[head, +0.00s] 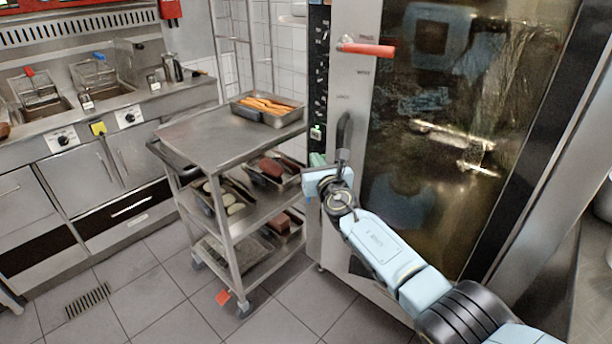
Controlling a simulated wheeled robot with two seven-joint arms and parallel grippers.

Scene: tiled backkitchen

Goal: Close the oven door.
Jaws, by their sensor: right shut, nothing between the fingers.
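The oven door (450,130) is a tall dark glass panel with a steel frame on the right of the head view. It looks shut or almost shut against the oven's control strip (319,100); I cannot tell if a small gap is left. Its black handle (343,135) is upright on the left side of the frame. My right gripper (316,183) is shut and empty at the handle's lower end, at the door's left edge. Whether it touches the door is unclear. My right arm crosses in front of the lower glass. My left gripper is out of view.
A red lever (368,49) sticks out at the door's upper left. A steel trolley (205,140) with trays stands close by on the left, with a tray of carrots (268,116) on top. Fryers (95,85) line the left wall. Tiled floor is free in front.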

